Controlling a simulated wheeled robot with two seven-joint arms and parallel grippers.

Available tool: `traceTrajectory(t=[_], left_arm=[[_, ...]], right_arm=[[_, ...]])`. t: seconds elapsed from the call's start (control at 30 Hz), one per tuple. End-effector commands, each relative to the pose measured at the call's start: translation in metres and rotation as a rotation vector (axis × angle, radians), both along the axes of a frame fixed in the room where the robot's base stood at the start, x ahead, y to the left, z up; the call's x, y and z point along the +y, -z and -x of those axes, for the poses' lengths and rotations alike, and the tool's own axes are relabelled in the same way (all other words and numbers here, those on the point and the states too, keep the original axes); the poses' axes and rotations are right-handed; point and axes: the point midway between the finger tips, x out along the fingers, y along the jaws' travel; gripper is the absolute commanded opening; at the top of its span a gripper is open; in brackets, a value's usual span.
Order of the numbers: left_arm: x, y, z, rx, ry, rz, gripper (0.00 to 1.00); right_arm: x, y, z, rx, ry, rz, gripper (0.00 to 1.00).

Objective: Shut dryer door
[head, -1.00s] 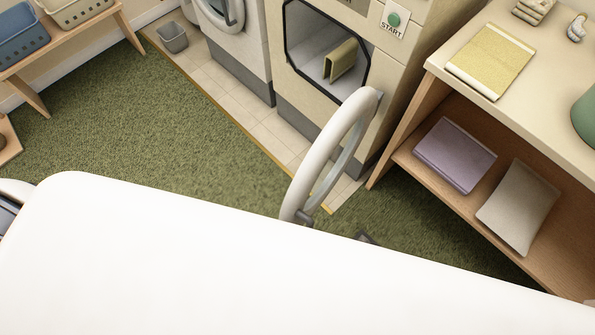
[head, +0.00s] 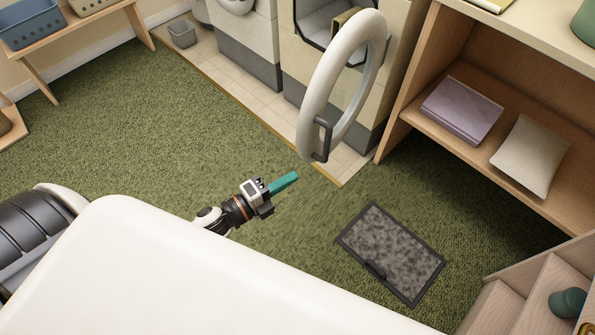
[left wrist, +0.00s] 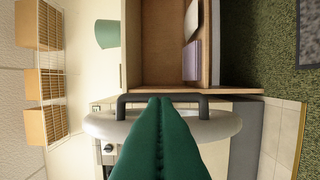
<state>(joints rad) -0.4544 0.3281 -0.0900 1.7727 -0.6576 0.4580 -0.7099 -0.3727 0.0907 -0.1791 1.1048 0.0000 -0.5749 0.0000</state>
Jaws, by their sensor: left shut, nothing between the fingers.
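The dryer (head: 402,62) stands at the top of the head view, its front opening partly hidden by its door. The dryer door (head: 313,92), a thick white ring, stands open, swung out toward me. Its dark bar handle (head: 326,138) is on the near edge. My left gripper (head: 290,179), with teal fingers, is shut and empty. It is just short of the handle, to its lower left, with a small gap in the head view. In the left wrist view the fingertips (left wrist: 160,102) overlap the handle bar (left wrist: 185,97); contact cannot be told. My right gripper is not in view.
A folded olive cloth (head: 344,22) shows inside the dryer. Wooden shelving (head: 400,108) with a lilac folded item (head: 461,110) and a pale cushion (head: 530,155) stands close on the right. A dark-framed grey mat (head: 391,252) lies on the green carpet. Open carpet lies left of the door.

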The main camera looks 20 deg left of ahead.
Motion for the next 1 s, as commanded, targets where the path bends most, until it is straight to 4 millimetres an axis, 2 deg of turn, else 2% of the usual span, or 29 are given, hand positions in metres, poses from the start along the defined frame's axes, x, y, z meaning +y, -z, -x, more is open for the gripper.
traceTrajectory(t=[0.5,0.6,0.7,1.0], left_arm=[[-0.045,-0.001,-0.086,0.004,-0.003,0.003,0.00],[-0.025,0.000,-0.086,0.005,-0.004,0.002,0.00],[-0.015,0.000,-0.088,0.006,-0.004,0.002,0.00],[-0.006,0.000,-0.089,0.006,-0.004,0.005,0.00]], right_arm=[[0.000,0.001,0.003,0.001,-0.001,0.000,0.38],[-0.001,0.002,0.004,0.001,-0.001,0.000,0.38],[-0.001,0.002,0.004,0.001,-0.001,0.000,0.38],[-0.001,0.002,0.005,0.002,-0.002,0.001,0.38]])
